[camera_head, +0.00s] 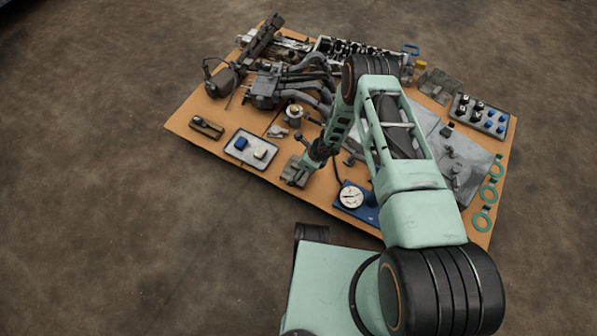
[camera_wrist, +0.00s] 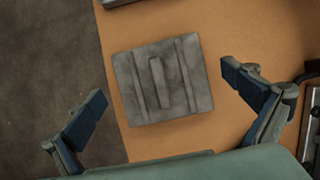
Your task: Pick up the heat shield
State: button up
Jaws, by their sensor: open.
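A grey, worn metal plate with raised ribs (camera_wrist: 185,108), which looks like the heat shield, lies flat on the tan board (camera_wrist: 268,25) near its edge in the wrist view. My gripper (camera_wrist: 165,84) is open and empty, with one finger on each side of the plate and a gap to both. In the head view the plate (camera_head: 293,179) shows at the near edge of the board, partly hidden under my gripper (camera_head: 303,166). I cannot tell the height of the fingers above the board.
A tray with a blue and a pale block (camera_head: 250,149) lies left of the plate. A blue-based dial gauge (camera_head: 351,197) stands to the right. Dark engine parts (camera_head: 270,85) crowd the back. Green rings (camera_head: 488,193) lie far right. Bare floor lies in front.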

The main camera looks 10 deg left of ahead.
jog(key=c, duration=1.4)
jog(key=shift+r, duration=0.1)
